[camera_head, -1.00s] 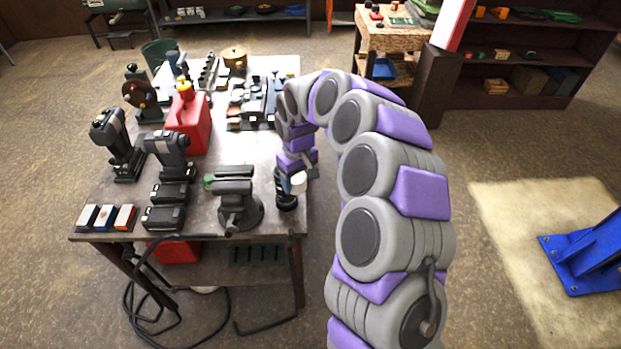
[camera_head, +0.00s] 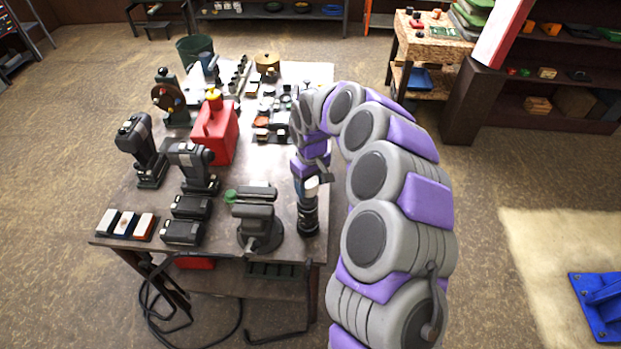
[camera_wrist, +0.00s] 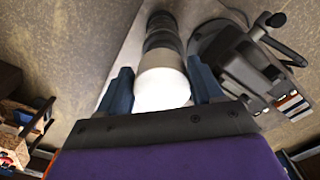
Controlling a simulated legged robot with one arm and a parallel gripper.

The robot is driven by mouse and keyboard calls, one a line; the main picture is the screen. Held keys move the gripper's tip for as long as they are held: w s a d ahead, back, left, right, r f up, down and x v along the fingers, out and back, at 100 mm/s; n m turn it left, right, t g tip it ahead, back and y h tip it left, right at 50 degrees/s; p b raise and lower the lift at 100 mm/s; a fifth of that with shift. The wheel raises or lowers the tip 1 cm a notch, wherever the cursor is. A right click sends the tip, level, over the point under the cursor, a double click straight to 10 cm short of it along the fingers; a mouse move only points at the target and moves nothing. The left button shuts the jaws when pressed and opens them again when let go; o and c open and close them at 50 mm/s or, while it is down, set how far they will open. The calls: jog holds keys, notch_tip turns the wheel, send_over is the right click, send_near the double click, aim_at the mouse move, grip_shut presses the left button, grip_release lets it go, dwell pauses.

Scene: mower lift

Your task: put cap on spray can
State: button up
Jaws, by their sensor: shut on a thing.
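My gripper (camera_wrist: 162,82) is shut on a white cap (camera_wrist: 162,88), with a blue finger on each side of it. The cap also shows as a small white patch in the head view (camera_head: 311,186). A dark, upright spray can (camera_head: 307,215) stands near the right edge of the workbench, below my gripper. In the wrist view the can (camera_wrist: 162,38) lies directly beyond the cap and in line with it. The can's top is hidden behind the cap, and I cannot tell whether the two touch.
A bench vise (camera_head: 258,222) stands close to the can's left. Drills (camera_head: 196,165), a red fuel can (camera_head: 214,132) and small parts crowd the workbench (camera_head: 285,180).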

aim_at(310, 184)
jog(key=shift+a+f, duration=0.15)
jog(key=shift+f, duration=0.55)
jog(key=shift+a+f, duration=0.1)
jog(key=shift+f, duration=0.6)
jog(key=shift+s+d, duration=0.1)
jog(key=shift+s, duration=0.05)
jog(key=shift+d+f, duration=0.1)
jog(key=shift+b, duration=0.35)
jog(key=shift+f, duration=0.5)
jog(key=o, duration=0.7)
jog(key=shift+r, duration=0.15)
